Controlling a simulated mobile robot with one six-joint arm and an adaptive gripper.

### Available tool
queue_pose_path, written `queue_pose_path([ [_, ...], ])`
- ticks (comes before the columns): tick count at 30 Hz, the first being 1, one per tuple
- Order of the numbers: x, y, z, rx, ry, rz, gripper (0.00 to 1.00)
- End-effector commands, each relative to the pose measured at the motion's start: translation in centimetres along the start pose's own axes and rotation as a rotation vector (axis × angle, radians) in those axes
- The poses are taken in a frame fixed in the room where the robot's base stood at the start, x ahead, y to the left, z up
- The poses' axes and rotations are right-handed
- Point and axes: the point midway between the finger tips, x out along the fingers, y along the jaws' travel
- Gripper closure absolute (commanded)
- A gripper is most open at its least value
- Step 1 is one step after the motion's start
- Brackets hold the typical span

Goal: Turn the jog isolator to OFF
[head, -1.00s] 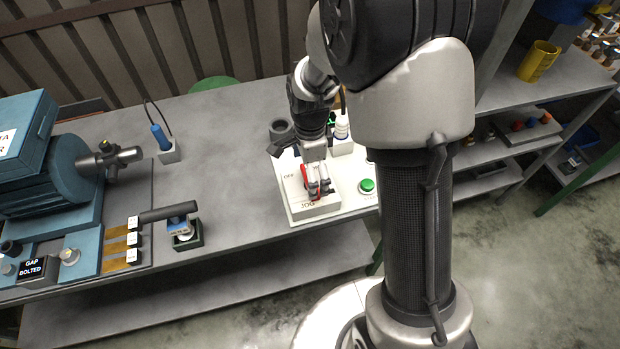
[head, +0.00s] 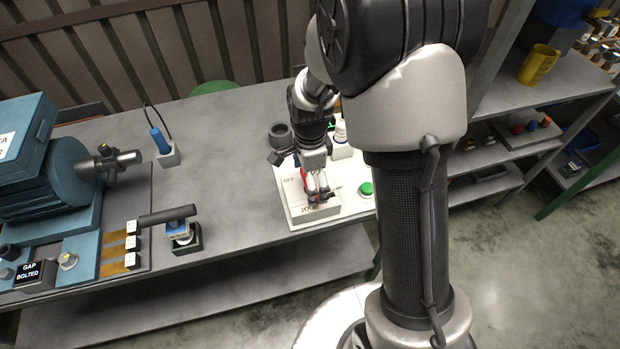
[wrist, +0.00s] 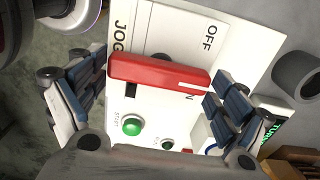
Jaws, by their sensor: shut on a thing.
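The jog isolator is a red bar handle (wrist: 158,73) on a white panel (wrist: 165,35) marked JOG and OFF. In the wrist view, the handle's right end lies close to a partly hidden label ending in N, with OFF (wrist: 210,37) beyond it. My gripper (head: 318,197) is down at the panel in the head view and hides most of the handle. In the wrist view my gripper (wrist: 155,98) has a finger at each end of the handle and is shut on it.
A dark ring (head: 280,134) stands behind the panel.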

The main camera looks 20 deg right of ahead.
Motion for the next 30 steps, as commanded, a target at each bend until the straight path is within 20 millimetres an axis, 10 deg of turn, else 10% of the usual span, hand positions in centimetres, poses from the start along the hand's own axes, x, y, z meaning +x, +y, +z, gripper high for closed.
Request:
queue_pose_path([
  [30,-0.12,0.06,0.0,-0.632,-0.001,0.003,0.32],
])
